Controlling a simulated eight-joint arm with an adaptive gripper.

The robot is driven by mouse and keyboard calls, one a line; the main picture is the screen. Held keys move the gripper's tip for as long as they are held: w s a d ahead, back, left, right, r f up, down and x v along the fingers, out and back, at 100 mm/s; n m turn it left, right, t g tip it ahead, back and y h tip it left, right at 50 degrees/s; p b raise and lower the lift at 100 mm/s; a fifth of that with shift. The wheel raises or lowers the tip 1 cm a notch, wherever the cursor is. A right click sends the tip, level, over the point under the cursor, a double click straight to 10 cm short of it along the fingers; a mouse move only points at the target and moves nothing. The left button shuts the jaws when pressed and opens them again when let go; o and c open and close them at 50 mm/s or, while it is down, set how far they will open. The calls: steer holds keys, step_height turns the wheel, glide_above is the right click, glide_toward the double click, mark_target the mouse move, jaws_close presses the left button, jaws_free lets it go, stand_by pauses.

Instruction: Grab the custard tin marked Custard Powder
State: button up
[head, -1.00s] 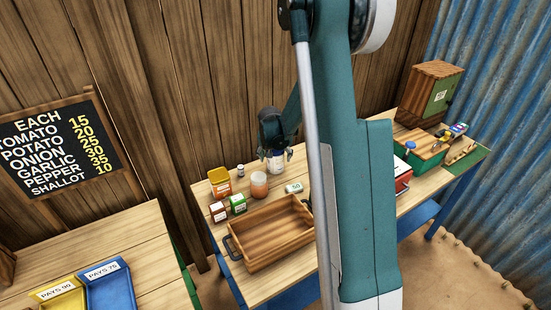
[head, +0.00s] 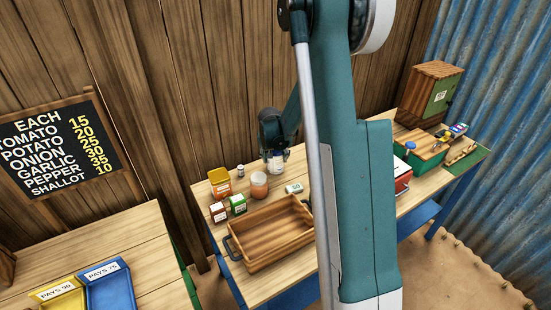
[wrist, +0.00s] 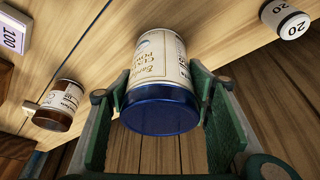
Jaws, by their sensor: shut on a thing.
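The custard tin (wrist: 158,85) is a pale cylinder with a dark blue lid. Its label is partly readable in the wrist view, with letters like "CUS" and "POW". In the head view the tin (head: 277,162) is near the back edge of the wooden table, partly hidden by my gripper. My gripper (wrist: 163,100) has its green fingers on both sides of the tin, shut on it. In the head view my gripper (head: 274,148) is at the tin's top. I cannot tell whether the tin's base touches the table.
A wooden crate (head: 268,262) is in front. A weight marked 20 (wrist: 288,19) and a brown-lidded jar (wrist: 57,110) flank it in the wrist view.

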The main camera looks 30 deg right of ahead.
steer(key=shift+r+p, duration=0.35)
steer(key=shift+r, duration=4.65)
